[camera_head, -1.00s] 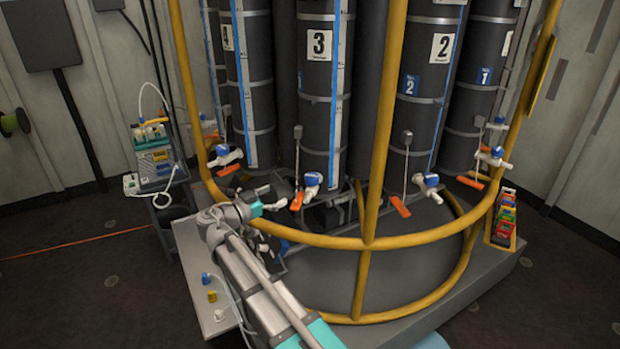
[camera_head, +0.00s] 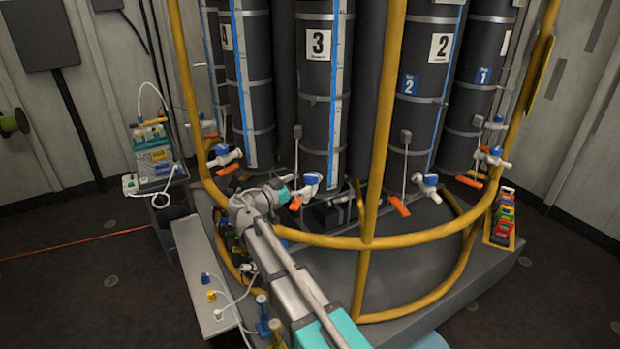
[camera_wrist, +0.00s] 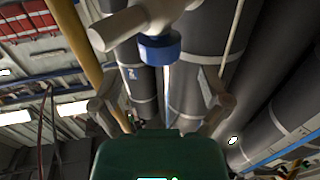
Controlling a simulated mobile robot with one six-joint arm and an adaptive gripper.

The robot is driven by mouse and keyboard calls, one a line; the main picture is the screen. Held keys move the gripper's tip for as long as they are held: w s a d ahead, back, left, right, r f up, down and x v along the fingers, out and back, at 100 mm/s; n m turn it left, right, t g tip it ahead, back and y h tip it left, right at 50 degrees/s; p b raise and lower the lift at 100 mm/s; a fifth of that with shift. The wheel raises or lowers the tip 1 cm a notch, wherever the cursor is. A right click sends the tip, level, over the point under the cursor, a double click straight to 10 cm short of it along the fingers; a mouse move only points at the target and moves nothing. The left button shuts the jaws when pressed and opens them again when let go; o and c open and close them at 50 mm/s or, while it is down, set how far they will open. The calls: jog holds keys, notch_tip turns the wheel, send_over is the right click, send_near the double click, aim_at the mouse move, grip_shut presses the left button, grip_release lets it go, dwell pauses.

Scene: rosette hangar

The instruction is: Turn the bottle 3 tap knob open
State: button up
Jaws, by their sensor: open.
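Bottle 3 (camera_head: 318,95) is a dark cylinder marked with a white "3" label. Its tap has a blue knob (camera_head: 312,179) on a white body, low on the bottle. My gripper (camera_head: 296,189) is just left of this tap in the head view and partly covers it. In the wrist view my gripper (camera_wrist: 162,92) is open, with one finger on each side and nothing between. A blue tap knob (camera_wrist: 159,48) and white tap body (camera_wrist: 138,24) show just above the fingertips there. I cannot tell whether a finger touches the knob.
The yellow rail (camera_head: 368,170) runs around the bottles, close to my arm. The bottle 2 tap (camera_head: 429,187) and the tap below bottle 4 (camera_head: 224,155) stand to either side. An orange tag (camera_head: 295,203) hangs beside the bottle 3 tap. A grey bench (camera_head: 202,275) holds small fittings.

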aim_at(305, 180)
jog(key=shift+x, duration=2.45)
jog(key=c, duration=1.2)
